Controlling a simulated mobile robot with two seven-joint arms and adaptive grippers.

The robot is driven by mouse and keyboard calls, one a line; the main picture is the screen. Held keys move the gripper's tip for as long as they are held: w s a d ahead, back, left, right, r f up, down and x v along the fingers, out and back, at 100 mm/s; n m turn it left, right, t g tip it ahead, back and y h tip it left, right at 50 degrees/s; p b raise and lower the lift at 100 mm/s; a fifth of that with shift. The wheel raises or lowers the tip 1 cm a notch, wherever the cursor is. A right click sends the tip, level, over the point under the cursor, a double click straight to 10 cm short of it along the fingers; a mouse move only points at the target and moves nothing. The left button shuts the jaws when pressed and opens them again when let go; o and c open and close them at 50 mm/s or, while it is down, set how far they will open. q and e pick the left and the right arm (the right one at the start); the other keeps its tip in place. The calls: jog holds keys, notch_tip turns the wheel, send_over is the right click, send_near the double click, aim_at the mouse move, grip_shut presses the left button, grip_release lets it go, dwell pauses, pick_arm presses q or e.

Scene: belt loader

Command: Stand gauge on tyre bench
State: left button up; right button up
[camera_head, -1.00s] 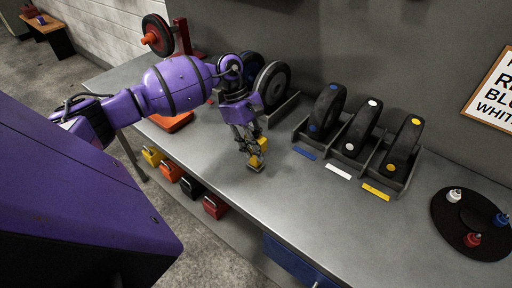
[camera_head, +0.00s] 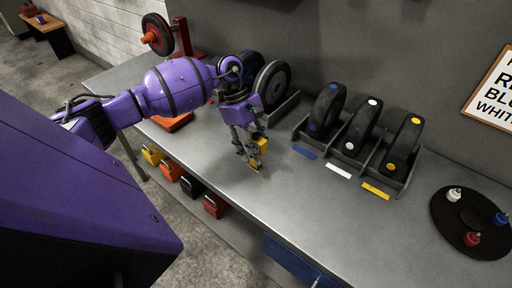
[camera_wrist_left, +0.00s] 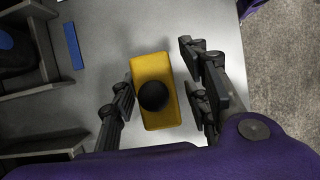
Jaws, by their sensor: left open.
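The gauge is a yellow block with a round black knob (camera_wrist_left: 153,95); it stands on the grey tyre bench (camera_head: 225,165) near its front edge. In the head view the gauge (camera_head: 259,147) shows partly behind my left fingers. My left gripper (camera_head: 250,157) points down over it. In the left wrist view, the open fingers of my left gripper (camera_wrist_left: 163,100) are on either side of the gauge, with a gap visible on the right and a narrow gap on the left. My right gripper is not in view.
A rack (camera_head: 400,178) with black tyres stands to the right, with blue, white and yellow labels in front. A round black tray (camera_head: 448,222) with small bottles is at far right. More wheels (camera_head: 272,84) stand behind my gripper. Bins (camera_head: 192,186) hang below the front edge.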

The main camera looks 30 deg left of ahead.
pick_arm(q)
jog(key=b+v, duration=0.1)
jog(key=v, duration=1.1)
jog(key=shift+b, duration=0.35)
